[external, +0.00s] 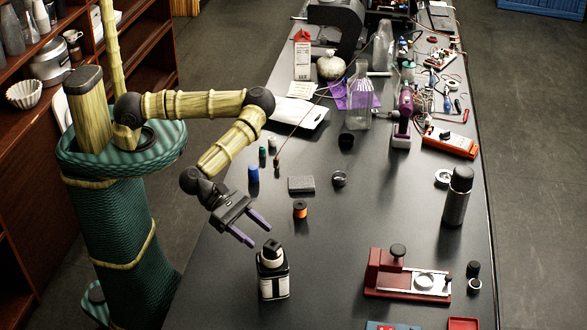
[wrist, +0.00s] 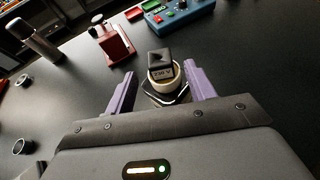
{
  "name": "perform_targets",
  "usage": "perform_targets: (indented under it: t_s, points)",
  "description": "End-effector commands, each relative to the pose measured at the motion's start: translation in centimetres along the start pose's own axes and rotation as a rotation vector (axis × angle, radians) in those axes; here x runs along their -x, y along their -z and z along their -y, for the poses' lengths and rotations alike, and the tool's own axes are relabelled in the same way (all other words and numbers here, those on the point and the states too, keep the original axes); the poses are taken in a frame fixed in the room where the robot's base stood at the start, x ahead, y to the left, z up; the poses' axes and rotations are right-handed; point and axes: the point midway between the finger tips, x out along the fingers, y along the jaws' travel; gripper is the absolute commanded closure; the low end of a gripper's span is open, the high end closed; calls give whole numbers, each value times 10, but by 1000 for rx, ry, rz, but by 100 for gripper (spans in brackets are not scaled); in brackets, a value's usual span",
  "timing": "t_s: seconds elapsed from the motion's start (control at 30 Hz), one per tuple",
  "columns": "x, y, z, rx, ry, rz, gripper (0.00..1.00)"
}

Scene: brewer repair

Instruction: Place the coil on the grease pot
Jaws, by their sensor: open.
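The coil (wrist: 161,64) is a small black block marked 230 V. It sits on the cream-coloured top of a dark bottle with a white label, and shows as the black top piece (external: 272,247) in the external view. My gripper (external: 257,234) is open and empty. Its purple fingers point at the coil, which shows between and slightly beyond them in the wrist view; contact cannot be seen. I cannot tell for sure which thing is the grease pot; a small round jar (external: 339,179) stands behind, right of the spool.
The bottle (external: 273,280) stands upright near the front left. A copper-coloured spool (external: 300,210), grey block (external: 301,184) and blue cylinder (external: 253,174) stand behind. A red press (external: 400,276) and dark flask (external: 457,197) stand right. The table between bottle and flask is mostly clear.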

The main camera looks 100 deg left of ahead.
Motion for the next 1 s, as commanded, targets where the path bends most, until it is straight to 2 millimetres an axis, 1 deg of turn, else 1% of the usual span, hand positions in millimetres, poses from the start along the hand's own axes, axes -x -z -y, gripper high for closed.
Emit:
perform_targets:
  t_s: [0.03,0.2,0.3,0.37,0.5,1.0]
  points:
    - [9,2,1,-1,4,2,46]
    - [40,1,1,0,3,1,46]
    - [52,1,1,0,2,0,46]
    - [57,0,0,0,1,1,46]
    - [60,0,0,0,-1,0,46]
    - [60,0,0,0,-1,0,46]
